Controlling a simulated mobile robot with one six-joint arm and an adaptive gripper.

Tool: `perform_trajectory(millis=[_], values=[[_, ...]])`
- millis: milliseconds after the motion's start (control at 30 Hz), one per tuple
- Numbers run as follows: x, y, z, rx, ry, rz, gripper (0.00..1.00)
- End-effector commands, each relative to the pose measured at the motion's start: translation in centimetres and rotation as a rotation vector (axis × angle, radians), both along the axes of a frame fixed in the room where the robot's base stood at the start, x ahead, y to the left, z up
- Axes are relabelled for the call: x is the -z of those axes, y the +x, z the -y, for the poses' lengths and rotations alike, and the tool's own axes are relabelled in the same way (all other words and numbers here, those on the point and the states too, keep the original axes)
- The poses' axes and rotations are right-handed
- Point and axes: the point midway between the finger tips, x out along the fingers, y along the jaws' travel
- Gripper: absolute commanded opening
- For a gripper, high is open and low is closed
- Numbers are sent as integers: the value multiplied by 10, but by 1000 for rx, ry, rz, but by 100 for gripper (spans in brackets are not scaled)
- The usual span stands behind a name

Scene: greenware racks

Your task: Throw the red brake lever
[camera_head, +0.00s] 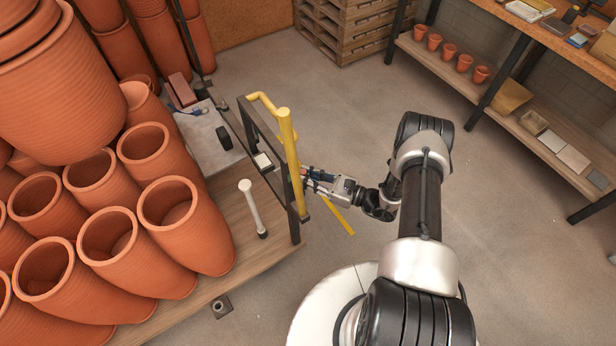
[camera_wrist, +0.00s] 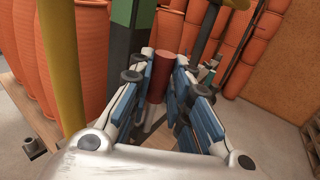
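The red brake lever shows in the wrist view as an upright red cylinder, its grip (camera_wrist: 158,76), with a pale shaft below it. My gripper (camera_wrist: 160,86) is open, with one blue-padded finger on each side of the red grip. The right finger is very close to the grip; I cannot tell whether it touches. In the head view my gripper (camera_head: 312,178) is beside the yellow post, and I cannot make out the red lever there.
A yellow post and rail (camera_head: 288,150) stand close to my gripper on a dark frame. A white-handled lever (camera_head: 250,205) stands on the wooden deck (camera_head: 225,215). Terracotta pots (camera_head: 185,215) crowd the left. Open floor (camera_head: 330,95) lies behind, with a shelf (camera_head: 530,115) at right.

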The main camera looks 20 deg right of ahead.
Motion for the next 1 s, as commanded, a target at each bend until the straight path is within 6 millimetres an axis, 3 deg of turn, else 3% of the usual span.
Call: perform_trajectory(millis=[100,667,1000], values=[[0,0,0,0,0,0,0],[1,0,1,0,9,-4,0],[9,-3,14,1,154,-50,0]])
